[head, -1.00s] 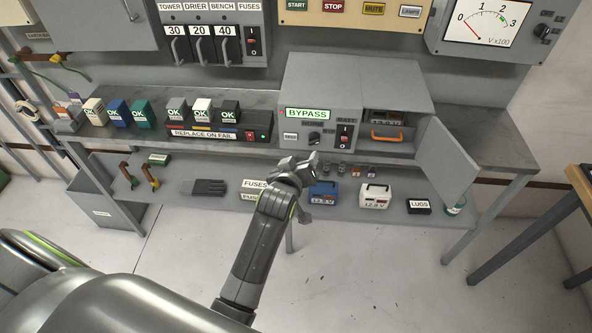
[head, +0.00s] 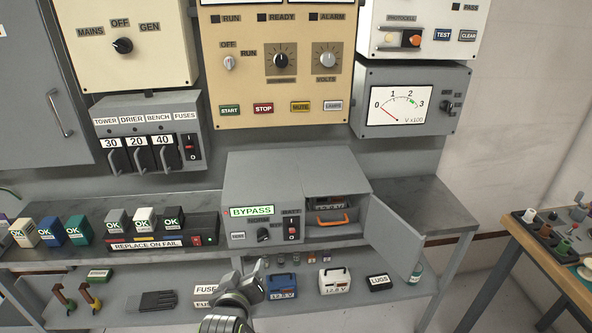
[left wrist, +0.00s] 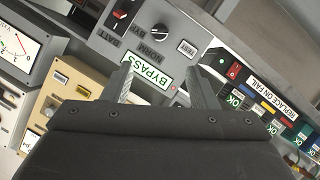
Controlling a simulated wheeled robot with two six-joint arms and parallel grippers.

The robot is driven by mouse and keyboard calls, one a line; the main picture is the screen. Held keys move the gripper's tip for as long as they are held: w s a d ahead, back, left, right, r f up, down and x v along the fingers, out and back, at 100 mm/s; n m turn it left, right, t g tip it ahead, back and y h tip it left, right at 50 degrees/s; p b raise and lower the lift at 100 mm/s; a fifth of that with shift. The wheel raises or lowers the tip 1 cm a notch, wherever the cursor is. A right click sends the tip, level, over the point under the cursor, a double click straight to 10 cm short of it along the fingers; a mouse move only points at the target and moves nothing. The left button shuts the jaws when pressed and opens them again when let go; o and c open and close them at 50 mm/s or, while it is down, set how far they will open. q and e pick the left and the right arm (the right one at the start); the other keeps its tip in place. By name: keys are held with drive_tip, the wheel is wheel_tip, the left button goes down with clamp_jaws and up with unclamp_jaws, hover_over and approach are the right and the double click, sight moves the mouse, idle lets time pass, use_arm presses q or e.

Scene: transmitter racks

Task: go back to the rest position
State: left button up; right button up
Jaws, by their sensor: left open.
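My left gripper (head: 251,272) is low in the middle of the head view, in front of the lower shelf. It is open and empty. In the left wrist view its two fingers (left wrist: 160,85) stand apart, with the grey unit's green BYPASS display (left wrist: 150,78) seen between and beyond them. The grey bypass unit (head: 262,185) stands on the bench in the head view, its right-hand door (head: 393,238) swung open. An orange handle (head: 331,219) shows inside the open bay. My right gripper is in neither view.
The grey bench (head: 440,200) carries a row of OK-marked blocks (head: 75,230) at the left. A wooden table (head: 545,265) stands at the right.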

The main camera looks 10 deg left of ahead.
use_arm(q)
drive_tip(key=s+a+f+m+g, duration=0.15)
drive_tip(key=s+f, duration=0.35)
drive_tip(key=f, duration=0.5)
drive_tip(key=s+f+m+g+h, duration=0.1)
drive_tip(key=s+f+g, duration=0.25)
drive_tip(key=f, duration=0.75)
drive_tip(key=s+a+f+m+g, duration=0.15)
drive_tip(key=s+f, duration=0.35)
drive_tip(key=f, duration=0.5)
drive_tip(key=s+a+f+m+g, duration=0.1)
drive_tip(key=s+f, duration=0.4)
drive_tip(key=s, duration=0.5)
drive_tip(key=s+a+f+g, duration=0.3)
drive_tip(key=s+f, duration=0.3)
drive_tip(key=s, duration=0.5)
drive_tip(key=s+a+f+m+g, duration=0.1)
drive_tip(key=s+a+f, duration=0.3)
drive_tip(key=s, duration=0.7)
drive_tip(key=shift+f+m+g+y, duration=0.3)
drive_tip(key=shift+f+g+y, duration=0.1)
drive_tip(key=shift+f+g, duration=0.35)
drive_tip(key=shift+w+a+f, duration=0.1)
drive_tip(key=shift+w, duration=0.05)
